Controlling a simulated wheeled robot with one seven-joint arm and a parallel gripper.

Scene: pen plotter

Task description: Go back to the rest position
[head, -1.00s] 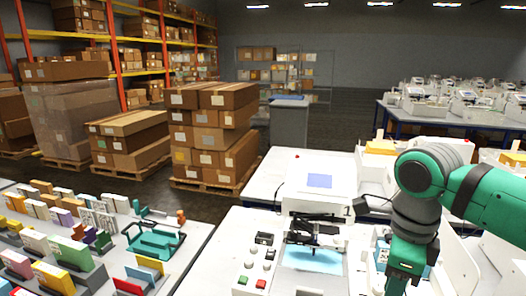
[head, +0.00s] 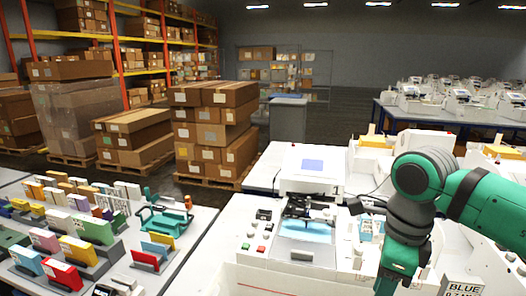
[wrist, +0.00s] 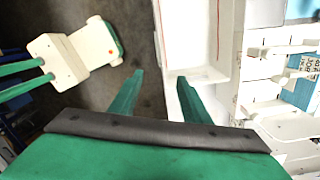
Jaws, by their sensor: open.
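My gripper (wrist: 160,88) shows in the wrist view as two green fingers standing apart, with nothing between them. The fingertips point over the dark floor, beside the edge of a white surface. In the head view my green and dark grey arm hangs at the right, in front of the plotter bench; the fingers are not visible there. The pen plotter (head: 309,170) is white, with a small bluish screen. A light blue sheet (head: 306,229) lies on its bed.
A table at left (head: 190,243) holds colourful boxes and teal holders (head: 165,218). Cardboard boxes (head: 212,137) stand on pallets behind. A label reading BLUE (head: 462,289) is at lower right. Dark floor (wrist: 95,95) lies under the gripper.

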